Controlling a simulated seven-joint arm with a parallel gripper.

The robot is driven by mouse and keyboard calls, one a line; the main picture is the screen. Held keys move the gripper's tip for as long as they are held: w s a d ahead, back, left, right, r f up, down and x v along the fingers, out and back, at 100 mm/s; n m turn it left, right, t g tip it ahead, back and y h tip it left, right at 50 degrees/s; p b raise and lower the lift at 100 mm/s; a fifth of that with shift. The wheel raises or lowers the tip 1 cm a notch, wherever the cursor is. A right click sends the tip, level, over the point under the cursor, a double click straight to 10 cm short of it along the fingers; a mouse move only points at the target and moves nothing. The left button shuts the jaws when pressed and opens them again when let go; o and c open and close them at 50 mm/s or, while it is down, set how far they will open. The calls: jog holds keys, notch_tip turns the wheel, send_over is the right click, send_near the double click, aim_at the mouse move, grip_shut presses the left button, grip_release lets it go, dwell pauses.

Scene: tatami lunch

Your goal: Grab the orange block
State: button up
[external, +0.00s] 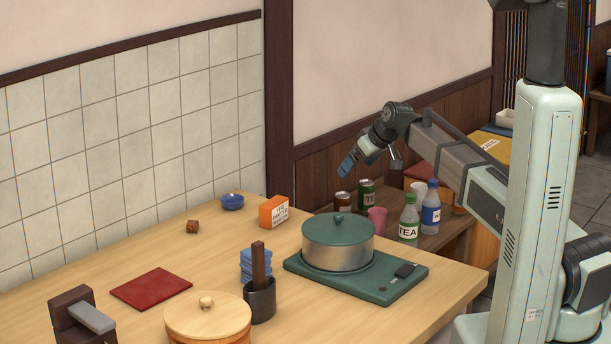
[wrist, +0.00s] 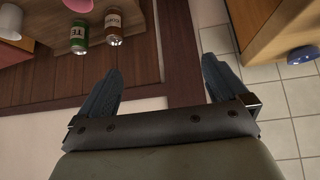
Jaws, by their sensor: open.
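The orange block (external: 273,211) is a small box with a white label on its right-hand face. It stands upright on the wooden table (external: 215,270) near the wall edge, right of a small blue bowl (external: 232,201). My gripper (external: 348,164) is raised in the air, up and to the right of the block and well apart from it. In the wrist view my gripper (wrist: 162,72) has its two blue-grey fingers wide apart, with nothing between them. I cannot make out the orange block in the wrist view.
A green lidded pot (external: 338,244) stands on a green board (external: 392,286), right of the block. Cans, a pink cup (external: 377,220) and bottles (external: 409,219) stand on a lower bench behind.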

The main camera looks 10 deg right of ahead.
jog(key=s+a+r+n+g, duration=0.2)
jog(key=s+a+r, duration=0.4)
jog(key=s+a, duration=0.55)
jog(key=g+h, duration=0.1)
send_near(274, 201)
jog(key=x, duration=0.5)
jog(key=shift+s+a+r, duration=0.1)
jog(key=shift+a, duration=0.15)
jog(key=shift+d+x, duration=0.1)
jog(key=shift+x, duration=1.2)
jog(key=shift+d+x, duration=0.15)
jog(key=shift+x, duration=1.2)
jog(key=c, duration=0.8)
